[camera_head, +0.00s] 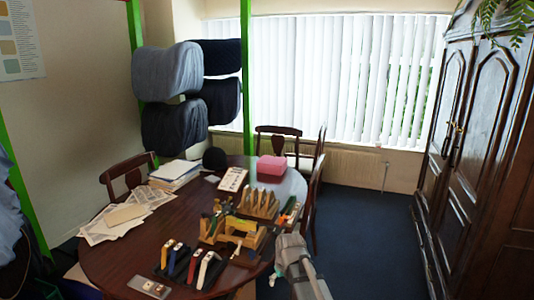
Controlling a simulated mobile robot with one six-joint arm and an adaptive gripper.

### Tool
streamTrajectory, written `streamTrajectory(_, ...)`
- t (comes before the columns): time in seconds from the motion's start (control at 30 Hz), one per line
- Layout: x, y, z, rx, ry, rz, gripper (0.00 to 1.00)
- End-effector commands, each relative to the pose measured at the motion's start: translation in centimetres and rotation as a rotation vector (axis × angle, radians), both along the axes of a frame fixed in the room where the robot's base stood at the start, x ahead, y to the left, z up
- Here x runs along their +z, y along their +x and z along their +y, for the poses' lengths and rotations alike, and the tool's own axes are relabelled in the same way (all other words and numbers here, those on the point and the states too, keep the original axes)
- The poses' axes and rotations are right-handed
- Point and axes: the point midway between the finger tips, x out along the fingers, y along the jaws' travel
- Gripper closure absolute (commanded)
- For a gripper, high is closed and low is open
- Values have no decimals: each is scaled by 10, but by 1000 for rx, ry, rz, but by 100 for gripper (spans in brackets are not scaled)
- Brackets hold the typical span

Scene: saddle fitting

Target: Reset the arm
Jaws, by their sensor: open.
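My gripper (291,262) is at the bottom centre-right, grey and seen small. It is beside the right edge of the dark wooden oval table (120,262), in front of the wooden tool racks. Its fingers are hard to make out, but it is open and nothing shows held in it. I cannot tell whether it touches the table edge.
Wooden racks (258,203) with tools, a row of coloured-handled items (190,265), papers (112,222), a pink box (271,166) and a dark cap (215,158) crowd the table. Chairs (315,190) surround it. Blue carpet (370,235) is clear before the wardrobe (480,150).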

Motion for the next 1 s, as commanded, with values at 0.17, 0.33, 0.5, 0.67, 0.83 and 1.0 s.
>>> streamTrajectory(0.17,-2,-68,-55,-121,-23,86,19)
streamTrajectory(0.33,-3,-121,-94,-228,-43,161,19)
streamTrajectory(0.5,-3,-155,-114,-295,-57,210,19)
streamTrajectory(0.67,-3,-164,-121,-320,-61,227,19)
streamTrajectory(0.83,-3,-164,-121,-321,-61,228,19)
streamTrajectory(1.0,-3,-164,-121,-320,-61,227,19)
